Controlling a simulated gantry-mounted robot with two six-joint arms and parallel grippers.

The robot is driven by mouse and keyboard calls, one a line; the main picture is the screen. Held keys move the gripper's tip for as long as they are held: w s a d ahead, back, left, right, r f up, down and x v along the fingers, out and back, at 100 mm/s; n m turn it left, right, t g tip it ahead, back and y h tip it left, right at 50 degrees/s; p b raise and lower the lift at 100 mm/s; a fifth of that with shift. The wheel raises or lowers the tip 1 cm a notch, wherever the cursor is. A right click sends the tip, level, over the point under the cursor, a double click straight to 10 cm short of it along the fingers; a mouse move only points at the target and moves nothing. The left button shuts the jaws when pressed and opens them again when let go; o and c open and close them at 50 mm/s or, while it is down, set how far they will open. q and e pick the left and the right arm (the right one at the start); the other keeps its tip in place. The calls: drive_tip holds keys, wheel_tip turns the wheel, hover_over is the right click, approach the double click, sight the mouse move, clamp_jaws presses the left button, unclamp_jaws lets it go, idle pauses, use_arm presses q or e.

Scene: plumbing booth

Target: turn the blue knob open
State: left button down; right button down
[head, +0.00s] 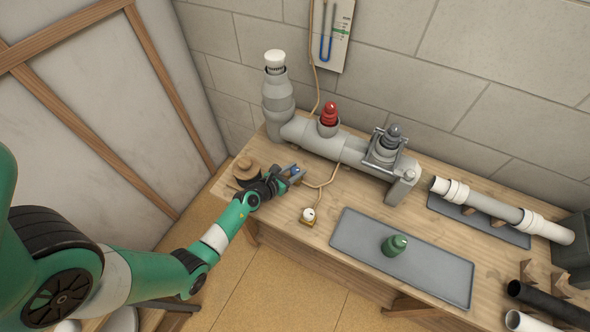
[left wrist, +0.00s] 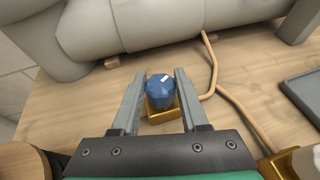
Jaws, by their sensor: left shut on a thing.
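The blue knob (left wrist: 160,92) sits on a small brass valve body (left wrist: 163,115) on the wooden bench. A short pale mark shows on its top, pointing up and slightly right in the left wrist view. My left gripper (left wrist: 160,78) has one finger on each side of the knob and is shut on it. In the head view the left gripper (head: 291,174) is at the bench's left part, and only a bit of blue shows between the fingers. My right gripper is in neither view.
A grey pipe assembly (head: 345,149) with a red plug (head: 329,114) runs behind the knob. A second valve with a white knob (head: 308,214) stands in front and right. A thin tan pipe (left wrist: 209,70) passes close by. A grey tray (head: 345,233) with a green plug (head: 394,245) lies further right.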

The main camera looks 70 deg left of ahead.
use_arm(q)
drive_tip(key=shift+w+r+n+g+y+p, duration=0.1)
drive_tip(key=shift+r+n+g+y+p, duration=0.3)
drive_tip(key=shift+p, duration=1.45)
drive_tip(key=shift+w+r+n+g+y+p, duration=0.1)
drive_tip(key=shift+n+g+y+p, duration=0.5)
drive_tip(key=shift+p, duration=1.2)
drive_tip(key=shift+f+n+y, duration=0.15)
drive_tip(key=shift+n+y, duration=0.45)
drive_tip(key=shift+n, duration=0.1)
drive_tip(key=shift+f+n+g+y, duration=0.15)
drive_tip(key=shift+n+g+y, duration=0.15)
drive_tip(key=shift+n+g, duration=0.1)
drive_tip(key=shift+f+n+g+y, duration=0.15)
drive_tip(key=shift+n+g+y, duration=0.55)
drive_tip(key=shift+n+g, duration=0.1)
drive_tip(key=shift+n+g+y+b, duration=0.6)
drive_tip(key=shift+n+g+b, duration=0.3)
drive_tip(key=shift+n, duration=0.1)
drive_tip(key=shift+s+n+g+b, duration=0.15)
drive_tip(key=shift+n+g+b, duration=0.35)
drive_tip(key=shift+g, duration=0.2)
drive_tip(key=shift+c, duration=2.1)
unclamp_jaws()
